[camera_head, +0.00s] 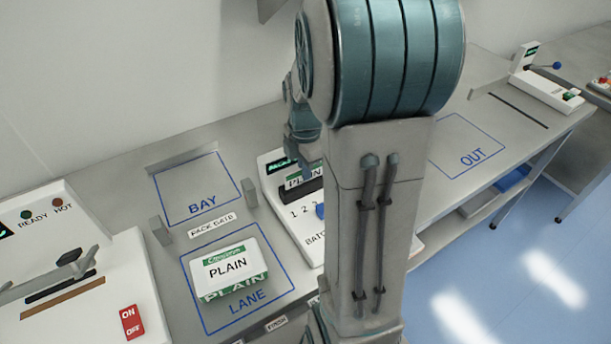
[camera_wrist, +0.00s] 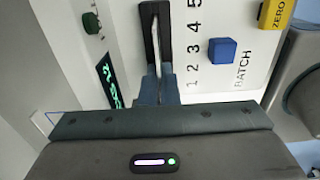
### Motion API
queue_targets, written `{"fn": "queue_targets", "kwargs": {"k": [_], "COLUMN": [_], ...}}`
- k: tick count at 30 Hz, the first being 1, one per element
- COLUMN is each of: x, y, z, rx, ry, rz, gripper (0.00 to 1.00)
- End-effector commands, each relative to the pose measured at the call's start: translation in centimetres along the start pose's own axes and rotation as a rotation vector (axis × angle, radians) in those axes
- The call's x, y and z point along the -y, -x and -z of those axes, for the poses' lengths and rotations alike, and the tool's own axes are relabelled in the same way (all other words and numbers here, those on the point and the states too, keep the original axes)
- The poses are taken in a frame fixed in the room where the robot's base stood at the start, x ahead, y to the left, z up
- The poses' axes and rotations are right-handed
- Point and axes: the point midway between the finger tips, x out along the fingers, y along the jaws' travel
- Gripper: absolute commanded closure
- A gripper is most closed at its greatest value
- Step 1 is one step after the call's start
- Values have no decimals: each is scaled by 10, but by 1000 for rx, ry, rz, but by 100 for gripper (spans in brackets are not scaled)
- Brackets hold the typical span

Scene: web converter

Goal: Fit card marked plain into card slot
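The card marked plain (camera_head: 301,181) stands upright at the black card slot (camera_head: 287,197) of the white batch console in the head view. In the wrist view the card (camera_wrist: 156,48) shows edge-on as a thin white strip in line with the slot (camera_wrist: 149,16). My gripper (camera_wrist: 159,86) has its two fingers close together on the near end of the card. How deep the card sits in the slot is hard to tell. In the head view my gripper (camera_head: 308,160) is partly hidden behind my arm.
The console has a blue knob (camera_wrist: 222,50), a yellow ZERO block (camera_wrist: 276,13) and a green button (camera_wrist: 92,22). A white and green PLAIN pack (camera_head: 228,268) sits in LANE. BAY (camera_head: 190,185) and OUT (camera_head: 460,135) are empty. A lever panel (camera_head: 100,290) stands at left.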

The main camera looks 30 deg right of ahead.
Motion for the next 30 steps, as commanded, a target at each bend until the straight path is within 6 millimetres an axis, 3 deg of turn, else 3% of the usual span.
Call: {"fn": "queue_targets", "kwargs": {"k": [2,10,25,28,30], "x": [0,0,2,3,3], "y": [-11,-10,-26,-27,-28], "z": [0,0,0,0,0], "rx": [0,0,-3,-3,-3], "ry": [0,0,0,0,0], "rz": [0,0,10,12,13], "gripper": [100,100,100,76,76]}}
